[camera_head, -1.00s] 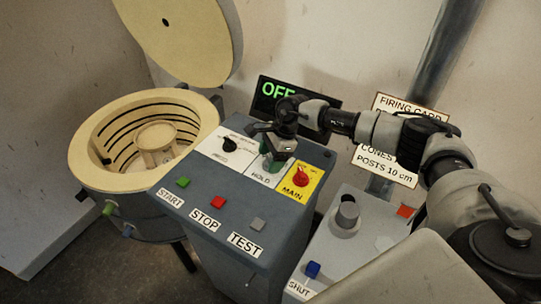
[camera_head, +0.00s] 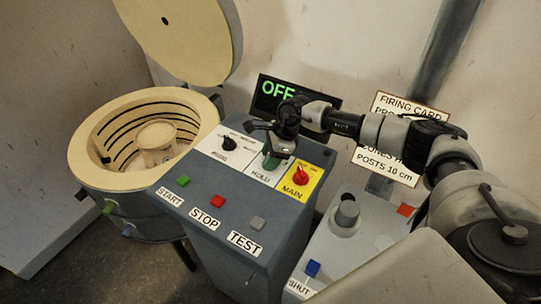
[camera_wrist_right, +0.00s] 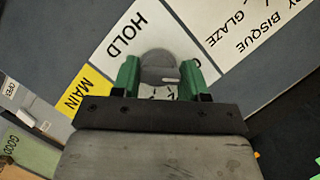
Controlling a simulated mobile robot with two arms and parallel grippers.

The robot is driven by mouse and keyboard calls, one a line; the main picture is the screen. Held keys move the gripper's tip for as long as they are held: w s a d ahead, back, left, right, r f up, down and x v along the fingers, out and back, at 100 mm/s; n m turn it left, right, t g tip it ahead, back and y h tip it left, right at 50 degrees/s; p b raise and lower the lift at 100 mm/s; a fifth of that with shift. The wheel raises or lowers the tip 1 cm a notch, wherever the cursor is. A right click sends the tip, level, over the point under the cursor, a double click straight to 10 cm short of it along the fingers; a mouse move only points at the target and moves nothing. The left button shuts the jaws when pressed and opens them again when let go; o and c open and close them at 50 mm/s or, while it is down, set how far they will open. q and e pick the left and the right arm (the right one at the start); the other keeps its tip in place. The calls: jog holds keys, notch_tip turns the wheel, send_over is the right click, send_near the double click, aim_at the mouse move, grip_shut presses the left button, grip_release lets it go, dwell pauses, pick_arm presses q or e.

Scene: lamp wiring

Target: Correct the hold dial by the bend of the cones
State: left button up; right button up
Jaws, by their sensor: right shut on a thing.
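The hold dial (camera_wrist_right: 158,68) is a round grey knob with a light mark, on the white HOLD plate (camera_wrist_right: 125,35) in the right wrist view. My right gripper (camera_wrist_right: 160,75) is shut on it, one green finger on each side. In the head view my right gripper (camera_head: 271,161) hides most of the dial. The open kiln (camera_head: 90,170) stands at left with a pale round piece (camera_head: 156,140) inside. No cones can be made out. My left gripper is not in view.
Beside the hold dial are a black dial (camera_head: 229,144) and the red MAIN knob (camera_head: 300,177). START, STOP and TEST buttons line the panel's front. The display (camera_head: 271,92) reads OFF, partly covered. My right arm partly covers the firing card (camera_head: 394,103).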

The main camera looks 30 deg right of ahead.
jog(key=m, duration=0.2)
jog(key=m+t, duration=0.1)
jog(key=m, duration=0.1)
jog(key=shift+m+t+h, duration=0.3)
jog(key=shift+h, duration=0.1)
jog(key=m+t+h+b, duration=0.1)
jog(key=m, duration=0.2)
jog(key=shift+m, duration=0.3)
jog(key=m+h+b, duration=0.1)
jog(key=m+b, duration=0.1)
jog(key=shift+f+m, duration=0.1)
jog(key=shift+m, duration=0.3)
jog(key=m+h+b, duration=0.1)
jog(key=m+b, duration=0.1)
jog(key=shift+s+m+t, duration=0.1)
jog(key=shift+m+t, duration=0.2)
jog(key=shift+m, duration=0.1)
jog(key=m+h+b, duration=0.1)
jog(key=m+b, duration=0.2)
jog(key=shift+a+m+h, duration=0.1)
jog(key=shift+m+h, duration=0.2)
jog(key=shift+m+b, duration=0.4)
jog(key=shift+m, duration=0.1)
jog(key=shift+r+h, duration=0.2)
jog(key=shift+h, duration=0.1)
jog(key=o, duration=0.9)
